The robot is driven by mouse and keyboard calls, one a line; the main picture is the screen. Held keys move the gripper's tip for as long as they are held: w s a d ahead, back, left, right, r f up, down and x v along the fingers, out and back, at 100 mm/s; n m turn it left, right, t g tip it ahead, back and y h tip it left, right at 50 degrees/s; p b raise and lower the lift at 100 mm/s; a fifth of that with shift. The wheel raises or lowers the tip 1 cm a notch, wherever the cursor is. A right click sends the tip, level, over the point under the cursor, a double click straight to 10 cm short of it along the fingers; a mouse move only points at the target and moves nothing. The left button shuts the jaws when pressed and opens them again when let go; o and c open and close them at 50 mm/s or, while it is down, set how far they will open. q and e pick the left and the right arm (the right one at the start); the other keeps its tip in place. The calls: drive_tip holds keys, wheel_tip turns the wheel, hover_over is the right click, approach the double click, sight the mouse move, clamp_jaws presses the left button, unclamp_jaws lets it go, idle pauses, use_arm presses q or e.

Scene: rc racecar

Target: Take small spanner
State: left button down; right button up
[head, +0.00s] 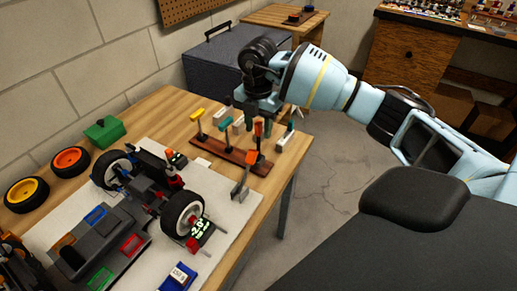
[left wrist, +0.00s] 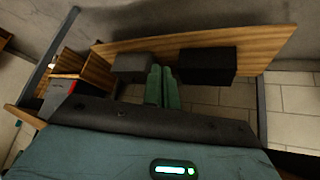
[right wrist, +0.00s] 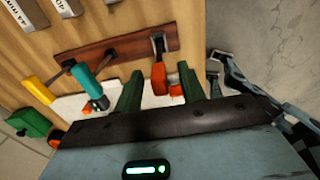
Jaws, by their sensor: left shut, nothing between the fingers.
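A small grey spanner-like tool with an orange part (head: 241,187) shows at the front right end of the brown tool rack (head: 207,145). A grey forked piece and an orange handle (right wrist: 158,79) show at the rack's end in the right wrist view; I cannot tell whether they are one tool. My right gripper (head: 262,113) is above the rack, fingers pointing down. In the right wrist view its fingers (right wrist: 162,88) are apart with the orange parts between or beyond them; nothing is gripped. My left gripper (left wrist: 163,87) is shut and empty, away from the workbench tools.
Yellow-handled (head: 197,113) and teal-handled (head: 225,124) tools stand on the rack close to my right gripper. The partly built racecar (head: 150,180), loose wheels (head: 70,161) and a green box (head: 104,131) occupy the table's left. Open floor lies right of the table edge.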

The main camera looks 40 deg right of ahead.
sight(258, 145)
drive_tip(key=shift+f, duration=1.15)
clamp_jaws()
drive_tip(key=shift+r, duration=0.1)
